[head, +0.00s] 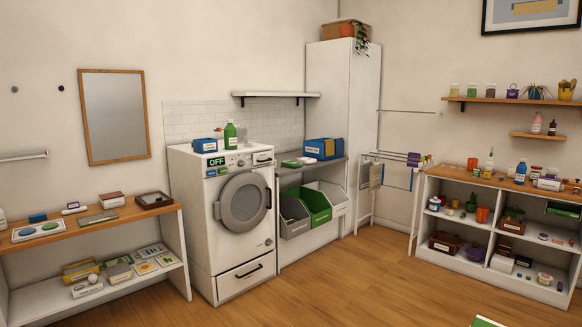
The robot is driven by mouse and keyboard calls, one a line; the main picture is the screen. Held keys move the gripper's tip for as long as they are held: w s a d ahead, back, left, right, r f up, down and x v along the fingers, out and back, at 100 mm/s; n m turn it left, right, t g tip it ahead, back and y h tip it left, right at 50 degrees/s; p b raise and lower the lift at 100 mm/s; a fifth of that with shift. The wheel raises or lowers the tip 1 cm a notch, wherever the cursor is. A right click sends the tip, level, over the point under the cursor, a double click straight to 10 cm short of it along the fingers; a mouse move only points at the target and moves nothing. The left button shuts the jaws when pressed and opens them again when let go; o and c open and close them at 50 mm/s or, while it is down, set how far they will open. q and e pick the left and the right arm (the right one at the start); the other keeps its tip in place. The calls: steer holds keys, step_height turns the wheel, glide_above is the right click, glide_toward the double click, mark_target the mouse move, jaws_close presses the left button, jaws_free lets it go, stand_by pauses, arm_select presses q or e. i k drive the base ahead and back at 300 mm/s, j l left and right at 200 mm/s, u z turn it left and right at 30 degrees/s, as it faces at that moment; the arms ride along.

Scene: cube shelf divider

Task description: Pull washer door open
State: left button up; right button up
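The white front-loading washer (202,242) stands against the back wall, left of the middle in the head view. Its round grey door (243,202) looks shut, flush with the front. A dark handle (268,198) shows at the door's right edge, and a light bracket sits at its left edge. A dark sign on the washer's upper front reads OFF. A drawer with a dark handle is at the bottom of the washer. Neither of my grippers is in view.
A wooden-topped bench (112,218) with small items stands left of the washer. Bins (319,207) sit under a counter to its right. A drying rack (366,190) and a cube shelf (462,262) stand farther right. The wooden floor (340,285) in front is mostly clear.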

mark_target(222, 209)
steer(key=i+u, duration=0.1)
steer(key=i, duration=0.85)
steer(key=i+l+u, duration=0.1)
steer(key=i, duration=0.85)
steer(key=i+l+z, duration=0.15)
steer(key=i, duration=0.5)
steer(key=i+l+z, duration=0.1)
steer(key=i+l, duration=0.15)
steer(key=i, duration=0.45)
steer(key=i+l+z, duration=0.15)
steer(key=i, duration=0.5)
steer(key=i+l+u, duration=0.1)
steer(key=i+l, duration=0.4)
